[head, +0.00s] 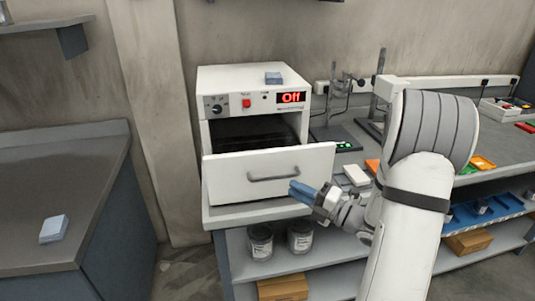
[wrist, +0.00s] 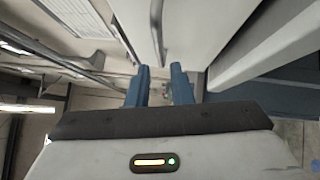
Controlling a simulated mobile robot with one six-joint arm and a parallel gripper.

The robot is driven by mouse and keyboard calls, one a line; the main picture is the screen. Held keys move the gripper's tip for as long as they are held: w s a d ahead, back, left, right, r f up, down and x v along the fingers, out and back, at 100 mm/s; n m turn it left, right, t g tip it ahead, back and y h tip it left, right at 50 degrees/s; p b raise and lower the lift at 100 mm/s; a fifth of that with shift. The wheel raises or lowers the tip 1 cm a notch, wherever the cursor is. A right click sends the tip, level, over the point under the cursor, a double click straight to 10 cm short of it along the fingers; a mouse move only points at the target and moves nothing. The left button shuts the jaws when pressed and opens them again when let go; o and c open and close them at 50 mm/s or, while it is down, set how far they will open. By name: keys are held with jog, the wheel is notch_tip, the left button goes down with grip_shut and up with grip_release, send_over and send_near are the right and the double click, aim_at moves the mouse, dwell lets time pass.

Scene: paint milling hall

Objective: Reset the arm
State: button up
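My arm reaches in from the right of the head view. My gripper (head: 303,190) is in front of the oven's open white door (head: 230,178), near its bar handle (head: 273,175). In the wrist view, the two blue fingers of my gripper (wrist: 161,82) are apart with nothing held between them. The handle (wrist: 157,30) shows beyond the fingertips, and I see no finger around it. The white oven (head: 255,80) stands on the bench, with its dark chamber partly exposed and its display reading "Off".
A blue block (head: 273,78) lies on the oven and another blue block (head: 54,229) lies on the left counter (head: 40,180). Lab stands (head: 379,85), a white box (head: 356,175) and coloured trays (head: 482,163) occupy the bench. Jars (head: 261,241) stand on the shelf below.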

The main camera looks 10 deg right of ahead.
jog(key=s+a+r+n+g+h+p, duration=0.1)
jog(key=s+a+n+g+h, duration=0.1)
jog(key=s+a+n+g, duration=1.55)
jog(key=s+d+r+n+t+h, duration=0.1)
jog(key=d+n+t+h, duration=0.1)
jog(key=n, duration=0.6)
jog(key=s+d+n+t+h, duration=0.1)
jog(key=d+n+t+h, duration=0.1)
jog(key=d+n+h, duration=0.3)
jog(key=s+d+r+n+t+h+p, duration=0.1)
jog(key=d+n+t+h, duration=0.1)
jog(key=n, duration=1.1)
jog(key=d+h, duration=0.1)
jog(key=h, duration=0.1)
jog(key=shift+s+d+r+h, duration=0.2)
jog(key=shift+d+r+h, duration=0.1)
jog(key=shift+d, duration=0.1)
